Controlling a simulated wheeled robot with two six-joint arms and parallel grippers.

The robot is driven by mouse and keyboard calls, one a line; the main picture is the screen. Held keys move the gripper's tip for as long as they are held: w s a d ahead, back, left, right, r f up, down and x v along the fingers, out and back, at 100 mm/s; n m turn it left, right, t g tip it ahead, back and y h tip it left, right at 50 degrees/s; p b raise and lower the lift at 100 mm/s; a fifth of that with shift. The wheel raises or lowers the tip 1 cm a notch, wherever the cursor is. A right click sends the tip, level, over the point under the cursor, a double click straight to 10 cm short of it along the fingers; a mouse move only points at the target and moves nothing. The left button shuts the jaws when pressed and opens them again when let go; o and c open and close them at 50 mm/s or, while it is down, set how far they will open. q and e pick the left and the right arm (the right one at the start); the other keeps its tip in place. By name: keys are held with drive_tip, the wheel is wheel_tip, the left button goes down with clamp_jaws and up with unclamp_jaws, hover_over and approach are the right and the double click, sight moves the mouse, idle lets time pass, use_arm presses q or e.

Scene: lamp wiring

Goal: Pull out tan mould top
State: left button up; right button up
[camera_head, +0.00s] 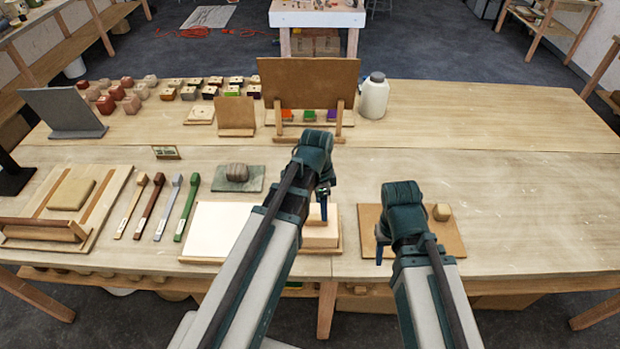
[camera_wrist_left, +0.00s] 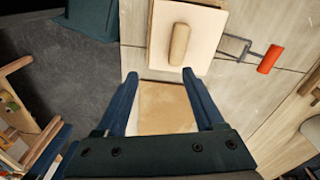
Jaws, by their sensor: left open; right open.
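A tan block, which looks like the mould top (camera_head: 320,238), sits on a thin board on the front part of the bench, partly hidden by my left gripper. In the left wrist view its tan top face (camera_wrist_left: 166,108) shows between the two blue fingers. My left gripper (camera_head: 324,205) is open and points down over the block, with one finger on each side in the wrist view (camera_wrist_left: 160,74). I cannot tell whether the fingers touch it. My right gripper (camera_head: 380,250) is open and empty, low over the left edge of a brown board (camera_head: 450,240).
A white sheet (camera_head: 210,225) lies left of the block. The left wrist view shows a wooden cylinder (camera_wrist_left: 180,44) and a red-handled tool (camera_wrist_left: 270,58). A small round tan piece (camera_head: 441,212) lies on the brown board. The bench's right side is clear.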

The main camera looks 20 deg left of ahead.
sight(317, 217)
use_arm(q)
drive_tip(key=w+a+r+m, duration=0.1)
drive_tip(key=w+a+r+m+p, duration=0.1)
drive_tip(key=a+r, duration=0.1)
drive_tip(key=shift+a+m+h+p, duration=0.3)
use_arm(e)
drive_tip(key=r, duration=0.2)
drive_tip(key=shift+s+r, duration=0.3)
drive_tip(key=shift+r, duration=0.1)
use_arm(q)
drive_tip(key=shift+f, duration=0.1)
use_arm(e)
drive_tip(key=shift+f, duration=0.1)
use_arm(q)
drive_tip(key=f+b, duration=0.4)
drive_tip(key=d+f+b, duration=0.1)
drive_tip(key=f+b, duration=0.8)
drive_tip(key=shift+w+d+f+b, duration=0.3)
drive_tip(key=shift+d+f+b, duration=0.05)
drive_tip(key=shift+b, duration=0.05)
use_arm(e)
wheel_tip(317, 217, down, 14)
drive_tip(key=shift+r, duration=0.25)
use_arm(q)
drive_tip(key=shift+r, duration=0.1)
clamp_jaws()
